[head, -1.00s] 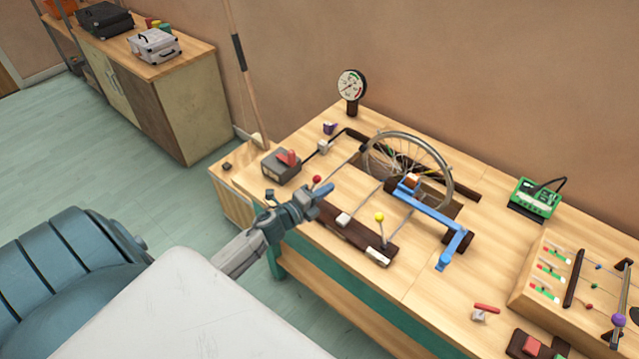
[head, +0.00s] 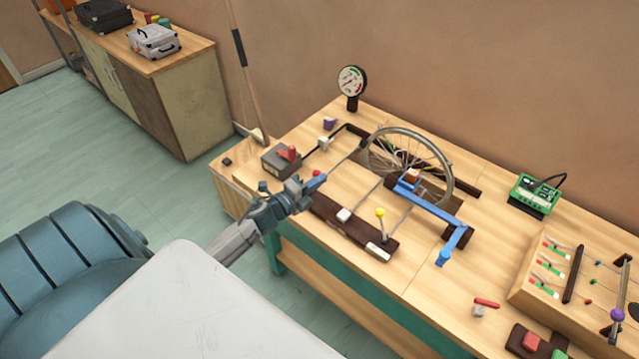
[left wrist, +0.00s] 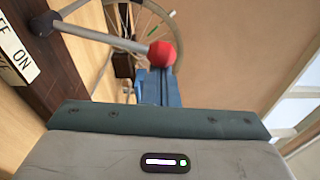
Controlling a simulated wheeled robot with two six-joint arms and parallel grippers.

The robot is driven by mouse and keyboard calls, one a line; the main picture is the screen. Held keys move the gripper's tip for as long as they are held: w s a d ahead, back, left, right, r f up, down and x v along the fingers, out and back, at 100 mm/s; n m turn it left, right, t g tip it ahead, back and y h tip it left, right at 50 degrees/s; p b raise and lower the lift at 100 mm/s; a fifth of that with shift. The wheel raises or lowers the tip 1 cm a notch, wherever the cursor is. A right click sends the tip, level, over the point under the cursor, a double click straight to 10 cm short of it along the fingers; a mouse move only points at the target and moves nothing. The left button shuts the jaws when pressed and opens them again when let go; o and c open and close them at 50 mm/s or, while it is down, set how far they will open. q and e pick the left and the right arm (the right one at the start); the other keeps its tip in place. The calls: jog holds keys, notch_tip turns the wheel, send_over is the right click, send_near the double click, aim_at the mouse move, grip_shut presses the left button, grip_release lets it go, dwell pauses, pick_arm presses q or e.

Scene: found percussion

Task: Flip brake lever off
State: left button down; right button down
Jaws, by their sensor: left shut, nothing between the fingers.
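A lever with a red knob (head: 316,173) rises from a dark wooden strip (head: 325,207) at the bench's front left. In the left wrist view the red knob (left wrist: 162,53) tops a grey rod, and a white OFF/ON plate (left wrist: 14,58) lies on the strip. A second lever has a yellow knob (head: 380,213) farther right. Neither lever is readably marked as the brake. My left gripper (head: 317,180) is shut and empty, its blue fingertips close beside the red knob. Whether they touch cannot be told. My right gripper is not in view.
A spoked wheel (head: 447,172) stands behind the strip, with a blue bar (head: 432,211) at its right. A grey box with a red switch (head: 281,161) is left of the gripper. A gauge (head: 351,82) stands at the back.

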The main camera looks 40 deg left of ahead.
pick_arm(q)
jog(key=shift+a, duration=0.1)
jog(key=a+r+n+t+b, duration=0.1)
jog(key=a+n+b, duration=0.1)
jog(key=a+n, duration=0.5)
jog(key=shift+w+n+b, duration=0.3)
jog(key=shift+n+b, duration=0.1)
jog(key=shift+n, duration=0.1)
jog(key=shift+a+r, duration=0.1)
jog(key=shift+r, duration=0.1)
dwell(0.4)
